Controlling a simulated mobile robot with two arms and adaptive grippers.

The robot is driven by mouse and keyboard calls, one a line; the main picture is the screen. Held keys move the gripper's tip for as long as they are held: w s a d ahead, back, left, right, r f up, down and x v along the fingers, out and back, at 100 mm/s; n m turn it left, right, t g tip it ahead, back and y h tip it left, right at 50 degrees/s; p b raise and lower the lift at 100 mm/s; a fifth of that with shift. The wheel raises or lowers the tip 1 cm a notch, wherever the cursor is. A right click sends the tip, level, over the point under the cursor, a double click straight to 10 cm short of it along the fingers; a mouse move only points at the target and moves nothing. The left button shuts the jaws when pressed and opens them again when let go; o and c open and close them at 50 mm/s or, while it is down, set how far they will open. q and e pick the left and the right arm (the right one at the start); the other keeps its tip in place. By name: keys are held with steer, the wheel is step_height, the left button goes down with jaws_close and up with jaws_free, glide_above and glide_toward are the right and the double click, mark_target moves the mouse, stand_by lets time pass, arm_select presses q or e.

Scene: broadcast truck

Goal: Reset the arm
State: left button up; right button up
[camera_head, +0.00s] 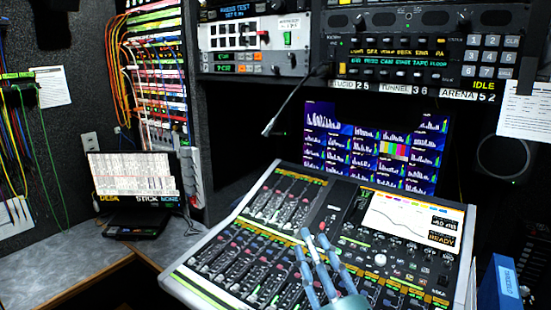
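My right gripper (311,241) comes in from the bottom edge, right of centre. Its blue-grey fingers point up and away, over the lower middle of the mixing console (236,222). The fingers stand apart with gaps between them, and I see nothing held in them. I cannot tell whether the fingertips touch the console's controls. The gripper hides a few faders and buttons behind it. My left gripper is not in view.
A gooseneck microphone (288,105) reaches over the console's far side. A monitor (372,146) stands behind it, below rack units (415,52). A blue box (502,284) stands at the right. A laptop-like screen (132,174) is on the grey side desk (60,268).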

steer(key=s+d+f+m+g+h, duration=0.4)
steer(key=d+f+m, duration=0.15)
steer(key=f, duration=0.55)
steer(key=s+d+f+m+g+h, duration=0.35)
steer(key=d+f, duration=0.35)
steer(key=f, duration=0.4)
steer(key=s+f+m+g+y, duration=0.1)
steer(key=s+f+m+g, duration=0.1)
steer(key=s+f+g, duration=0.65)
steer(key=s+f+m+g, duration=0.1)
steer(key=s+f, duration=0.5)
steer(key=s, duration=0.8)
step_height(320, 180, down, 27)
steer(key=s+g, duration=0.1)
steer(key=s, duration=0.1)
steer(key=s+d+f, duration=0.1)
steer(key=s+f, duration=0.6)
steer(key=s, duration=0.1)
steer(key=s+d+f+g, duration=0.1)
steer(key=s+d+f, duration=0.1)
steer(key=s+f, duration=0.5)
steer(key=shift+s+d+f+g, duration=0.25)
steer(key=shift+s+d+g, duration=0.05)
steer(key=shift+s, duration=0.6)
